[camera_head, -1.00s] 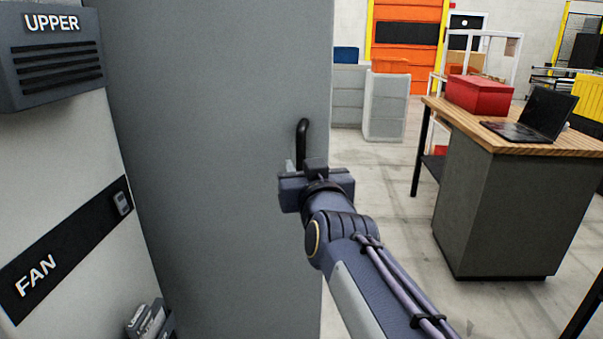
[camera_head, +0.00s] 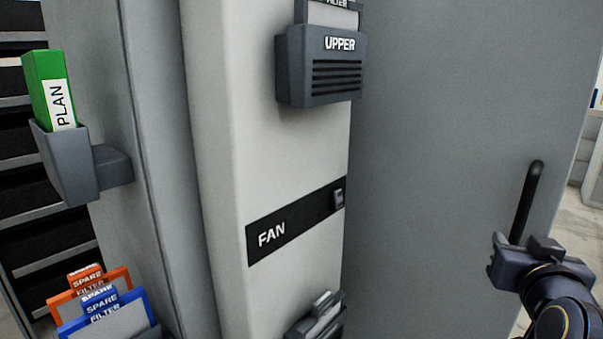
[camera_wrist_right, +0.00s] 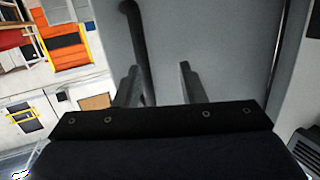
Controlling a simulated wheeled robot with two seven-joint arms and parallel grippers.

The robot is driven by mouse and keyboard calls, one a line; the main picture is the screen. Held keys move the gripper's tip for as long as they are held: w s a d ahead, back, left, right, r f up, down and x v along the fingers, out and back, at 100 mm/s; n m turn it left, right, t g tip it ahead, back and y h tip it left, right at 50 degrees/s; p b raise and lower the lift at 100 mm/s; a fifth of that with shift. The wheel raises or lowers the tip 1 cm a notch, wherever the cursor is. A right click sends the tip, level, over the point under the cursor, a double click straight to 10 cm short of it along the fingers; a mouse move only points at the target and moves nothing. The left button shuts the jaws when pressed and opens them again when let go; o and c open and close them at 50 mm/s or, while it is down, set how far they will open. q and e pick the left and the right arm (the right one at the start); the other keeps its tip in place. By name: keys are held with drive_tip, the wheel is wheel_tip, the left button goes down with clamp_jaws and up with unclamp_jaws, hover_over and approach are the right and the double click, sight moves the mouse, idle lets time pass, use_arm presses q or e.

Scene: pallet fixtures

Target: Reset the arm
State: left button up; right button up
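My right gripper (camera_head: 518,243) is at the lower right of the head view, at the lower end of a black bar handle (camera_head: 526,200) on a large grey door (camera_head: 440,120). In the right wrist view the two fingers (camera_wrist_right: 158,78) stand apart. The handle (camera_wrist_right: 134,38) shows just beyond them, nearer the left finger. Nothing is clamped between the fingers; I cannot tell whether one touches the handle. My left gripper is not in view.
A pale cabinet side carries the UPPER holder (camera_head: 325,75) and the FAN strip with a switch (camera_head: 338,199). At left are a green PLAN binder (camera_head: 52,90) in a grey pocket and orange and blue spare filters (camera_head: 104,315). Floor shows at far right.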

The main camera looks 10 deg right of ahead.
drive_tip(key=s+a+f+n+g+y, duration=0.2)
drive_tip(key=s+a+f+g+y, duration=0.35)
drive_tip(key=a+f, duration=0.55)
drive_tip(key=s+a+f+n+g+y, duration=0.3)
drive_tip(key=s+a+f+y, duration=0.4)
drive_tip(key=f, duration=0.6)
wheel_tip(320, 180, up, 14)
drive_tip(key=h+p, duration=0.1)
drive_tip(key=p, duration=1.2)
drive_tip(key=shift+s+a+f, duration=0.2)
drive_tip(key=shift+s+a, duration=0.05)
drive_tip(key=shift+a, duration=0.1)
